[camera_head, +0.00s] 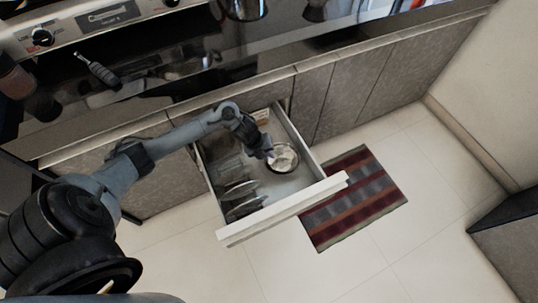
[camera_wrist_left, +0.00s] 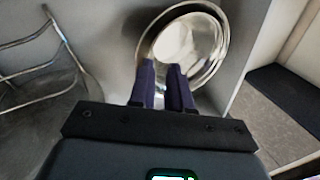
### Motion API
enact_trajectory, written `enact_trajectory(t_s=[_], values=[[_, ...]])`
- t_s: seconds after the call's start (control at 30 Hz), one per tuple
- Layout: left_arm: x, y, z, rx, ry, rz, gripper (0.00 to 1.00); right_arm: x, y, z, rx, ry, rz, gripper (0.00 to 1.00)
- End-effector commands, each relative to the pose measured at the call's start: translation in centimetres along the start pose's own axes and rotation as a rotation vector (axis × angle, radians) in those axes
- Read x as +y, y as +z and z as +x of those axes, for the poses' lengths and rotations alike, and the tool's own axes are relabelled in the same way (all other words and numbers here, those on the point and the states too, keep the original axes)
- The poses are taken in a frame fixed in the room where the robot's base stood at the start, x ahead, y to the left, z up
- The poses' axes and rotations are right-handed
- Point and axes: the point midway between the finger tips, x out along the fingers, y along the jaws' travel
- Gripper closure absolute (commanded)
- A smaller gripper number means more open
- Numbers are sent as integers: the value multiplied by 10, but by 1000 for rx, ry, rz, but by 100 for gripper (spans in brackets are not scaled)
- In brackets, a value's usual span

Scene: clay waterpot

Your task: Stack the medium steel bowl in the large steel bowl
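Two shiny steel bowl rims show one within the other in the left wrist view. The inner one, which looks like the medium steel bowl (camera_wrist_left: 178,38), sits offset toward the upper left within the large steel bowl (camera_wrist_left: 217,62). In the head view the bowls (camera_head: 285,158) appear as one round shape in the open drawer. My left gripper (camera_head: 268,153) reaches down into the drawer at the bowls' left side. Its two dark fingers (camera_wrist_left: 161,70) are close together with a narrow gap, at the near rim. Whether they pinch a rim is unclear. My right gripper is out of view.
The open drawer (camera_head: 290,208) also holds wire racks (camera_head: 238,188) left of the bowls. A stove and dark counter (camera_head: 180,60) stand behind. A striped rug (camera_head: 352,197) lies on the floor to the right.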

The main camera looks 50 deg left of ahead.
Motion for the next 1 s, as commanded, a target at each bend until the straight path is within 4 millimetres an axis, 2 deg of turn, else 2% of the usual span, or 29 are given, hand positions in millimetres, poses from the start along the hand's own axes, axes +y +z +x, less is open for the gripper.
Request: enact_trajectory(t_s=[0.03, 0.3, 0.5, 0.63, 0.73, 0.83, 0.93, 1.0], values=[[-2, 0, -17, -1, 2, 3, 82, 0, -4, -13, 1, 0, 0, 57], [-1, 0, -66, 0, 2, 4, 82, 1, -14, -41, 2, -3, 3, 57], [0, 0, -88, 0, 1, 1, 82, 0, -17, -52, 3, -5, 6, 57], [-5, -10, -89, -6, -14, -17, 82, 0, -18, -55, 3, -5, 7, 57], [-17, -36, -78, -28, -53, -80, 82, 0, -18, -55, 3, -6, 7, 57], [-37, -80, -68, -67, -126, -231, 82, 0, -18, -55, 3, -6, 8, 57], [-53, -128, -72, -111, -203, -502, 82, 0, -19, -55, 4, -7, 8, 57], [-57, -156, -86, -135, -238, -740, 82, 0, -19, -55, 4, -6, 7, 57]])
